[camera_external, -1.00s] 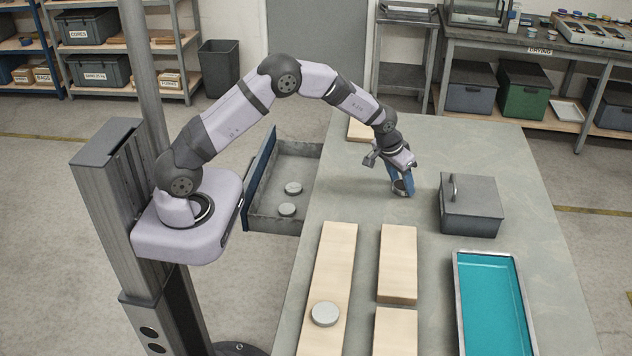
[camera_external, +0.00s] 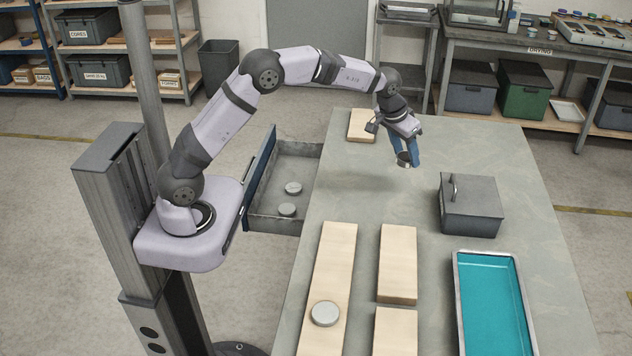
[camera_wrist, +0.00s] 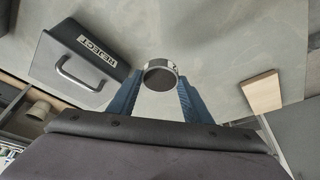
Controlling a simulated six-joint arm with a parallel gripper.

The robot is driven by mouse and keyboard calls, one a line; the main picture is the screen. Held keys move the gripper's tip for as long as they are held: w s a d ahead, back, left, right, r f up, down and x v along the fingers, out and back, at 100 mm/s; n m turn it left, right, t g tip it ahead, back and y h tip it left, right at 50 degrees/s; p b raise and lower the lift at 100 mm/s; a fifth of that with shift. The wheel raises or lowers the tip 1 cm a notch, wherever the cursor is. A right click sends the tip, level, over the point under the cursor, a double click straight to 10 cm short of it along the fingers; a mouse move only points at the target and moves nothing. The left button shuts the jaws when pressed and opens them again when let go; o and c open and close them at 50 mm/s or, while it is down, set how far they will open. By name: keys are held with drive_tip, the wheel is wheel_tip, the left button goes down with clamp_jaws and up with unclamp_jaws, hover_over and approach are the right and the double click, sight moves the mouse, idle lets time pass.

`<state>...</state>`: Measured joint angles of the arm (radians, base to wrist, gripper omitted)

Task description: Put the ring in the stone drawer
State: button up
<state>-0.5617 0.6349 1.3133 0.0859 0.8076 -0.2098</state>
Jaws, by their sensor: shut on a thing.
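My gripper (camera_external: 405,160) is shut on a round grey metal ring (camera_external: 404,159) and holds it above the back part of the workbench. In the wrist view the ring (camera_wrist: 160,75) sits between the tips of the two blue fingers. An open grey drawer (camera_external: 283,218) with a blue front (camera_external: 260,177) sticks out from the left side of the bench. Two round grey discs (camera_external: 293,188) (camera_external: 287,209) lie in it. My gripper is to the right of the drawer and higher than it.
A lidded grey box (camera_external: 471,208) with a handle stands right of my gripper; the wrist view shows "REJECT" on it. Several wooden boards (camera_external: 397,264) lie on the bench (camera_external: 345,200), one bearing a grey disc (camera_external: 325,313). A teal-filled tray (camera_external: 456,300) is at front right.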

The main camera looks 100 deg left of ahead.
drive_tip(key=shift+r, duration=0.2)
drive_tip(key=r, duration=0.2)
drive_tip(key=a+r, duration=0.1)
drive_tip(key=r, duration=0.1)
drive_tip(key=shift+s+r, duration=0.2)
drive_tip(key=shift+r, duration=0.05)
drive_tip(key=s+a+n+b, duration=0.25)
drive_tip(key=s+a, duration=0.25)
drive_tip(key=a, duration=0.3)
drive_tip(key=n+g+y+b, duration=0.2)
drive_tip(key=n+g+b, duration=0.1)
drive_tip(key=n+b, duration=0.55)
hover_over(300, 170)
drive_tip(key=d+b, duration=0.1)
drive_tip(key=d, duration=0.1)
drive_tip(key=m, duration=0.1)
wheel_tip(300, 170, down, 32)
drive_tip(key=shift+a+p, duration=0.15)
drive_tip(key=shift+p, duration=0.5)
drive_tip(key=shift+f, duration=0.1)
drive_tip(key=shift+f, duration=0.1)
drive_tip(key=o, duration=1.3)
drive_tip(key=shift+h, duration=0.3)
